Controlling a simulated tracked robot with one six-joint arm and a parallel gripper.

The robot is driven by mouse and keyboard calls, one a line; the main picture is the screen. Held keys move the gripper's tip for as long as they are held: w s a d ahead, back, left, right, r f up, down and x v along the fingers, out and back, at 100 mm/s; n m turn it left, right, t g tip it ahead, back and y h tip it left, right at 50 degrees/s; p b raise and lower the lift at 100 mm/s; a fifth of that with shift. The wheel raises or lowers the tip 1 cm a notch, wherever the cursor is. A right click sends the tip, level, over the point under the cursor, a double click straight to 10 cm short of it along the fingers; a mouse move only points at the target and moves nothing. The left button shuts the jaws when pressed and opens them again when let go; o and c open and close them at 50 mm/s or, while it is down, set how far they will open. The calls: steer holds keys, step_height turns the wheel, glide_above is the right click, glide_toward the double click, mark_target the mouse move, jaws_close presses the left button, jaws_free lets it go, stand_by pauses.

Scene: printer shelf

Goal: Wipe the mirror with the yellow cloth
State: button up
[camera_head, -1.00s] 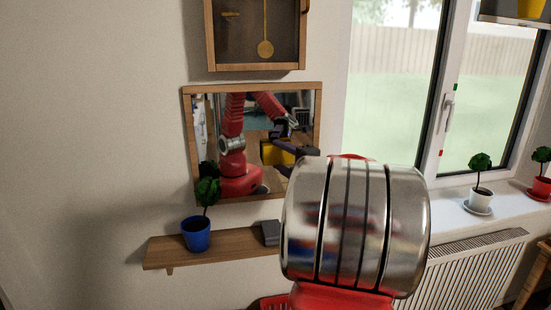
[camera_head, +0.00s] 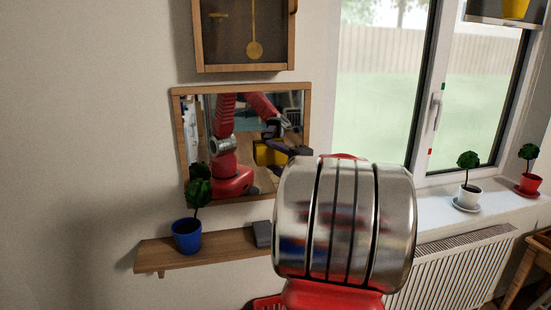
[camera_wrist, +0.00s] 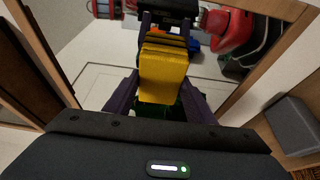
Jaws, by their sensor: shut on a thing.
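The wood-framed mirror (camera_head: 200,130) hangs on the wall above a small shelf; it also fills much of the wrist view (camera_wrist: 100,80). My gripper (camera_wrist: 162,88) has purple fingers and is shut on the yellow cloth (camera_wrist: 163,78), holding it in front of the mirror. The reflection of my gripper and the cloth shows above them in the wrist view. I cannot tell whether the cloth touches the glass. In the head view my metal arm link hides the gripper and the cloth directly; only their reflection shows in the mirror.
A wooden shelf (camera_head: 215,246) below the mirror holds a blue-potted plant (camera_head: 187,236) and a grey object (camera_head: 262,235). A pendulum clock (camera_head: 245,30) hangs just above the mirror. At right are a window, potted plants on the sill (camera_head: 440,208) and a radiator (camera_head: 465,270).

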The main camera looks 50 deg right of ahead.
mark_target(261, 157)
steer(key=shift+w+a, duration=1.15)
steer(key=shift+a, duration=0.25)
steer(key=shift+w+a, duration=1.25)
steer(key=shift+a, duration=0.1)
steer(key=shift+w+a, duration=0.1)
steer(key=shift+w+a, duration=1.1)
steer(key=shift+a, duration=0.25)
steer(key=shift+s, duration=0.1)
steer(key=shift+s+a, duration=0.95)
steer(key=shift+s, duration=0.2)
steer(key=shift+s+a, duration=0.95)
steer(key=shift+s, duration=0.2)
